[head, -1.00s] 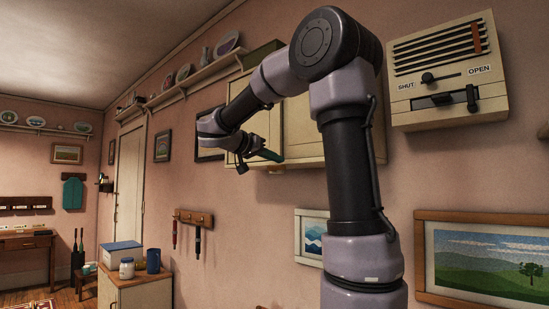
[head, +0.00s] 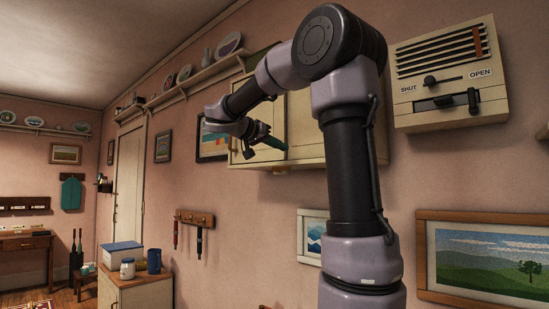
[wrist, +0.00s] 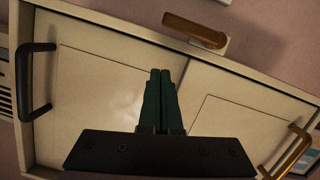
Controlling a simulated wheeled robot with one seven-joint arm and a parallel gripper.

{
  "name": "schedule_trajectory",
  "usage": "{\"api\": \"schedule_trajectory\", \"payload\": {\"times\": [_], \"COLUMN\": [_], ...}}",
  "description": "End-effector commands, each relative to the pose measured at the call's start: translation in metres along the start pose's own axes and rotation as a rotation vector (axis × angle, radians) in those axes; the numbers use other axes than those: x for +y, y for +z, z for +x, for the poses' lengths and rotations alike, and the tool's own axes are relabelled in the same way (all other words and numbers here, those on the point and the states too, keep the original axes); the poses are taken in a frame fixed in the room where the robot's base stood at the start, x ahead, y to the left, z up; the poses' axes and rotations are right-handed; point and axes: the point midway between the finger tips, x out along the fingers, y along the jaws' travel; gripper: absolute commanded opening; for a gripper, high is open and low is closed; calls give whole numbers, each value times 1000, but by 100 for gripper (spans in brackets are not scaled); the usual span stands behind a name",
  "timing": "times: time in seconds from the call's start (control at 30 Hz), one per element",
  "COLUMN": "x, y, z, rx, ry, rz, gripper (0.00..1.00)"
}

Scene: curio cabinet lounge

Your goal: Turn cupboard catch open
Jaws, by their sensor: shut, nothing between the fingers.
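The cream wall cupboard (head: 304,130) hangs behind my arm in the head view. The wrist view shows its two doors (wrist: 100,85), tilted in the picture. The brown catch (wrist: 195,30) is a bar on a pale mount at the cupboard's edge, near where the doors meet. It lies roughly along that edge, slightly slanted. In the head view it seems to be the small piece at the lower edge, too small to read. My gripper (wrist: 160,72) has green fingers, shut and empty, in front of the doors. The tips point toward the catch, apart from it in the picture.
A dark handle (wrist: 37,80) and a brass-coloured handle (wrist: 288,152) stick out at opposite ends of the cupboard. A vent box (head: 450,75) marked SHUT and OPEN hangs to the right. A shelf (head: 190,85) with plates runs above.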

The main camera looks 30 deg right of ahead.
Motion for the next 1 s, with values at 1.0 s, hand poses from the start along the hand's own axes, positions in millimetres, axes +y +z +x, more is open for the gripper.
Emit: {"api": "schedule_trajectory", "payload": {"times": [1.0], "x": [20], "y": [32], "z": [-89], "rx": [-98], "ry": [-47], "rz": [-112], "gripper": [0]}}
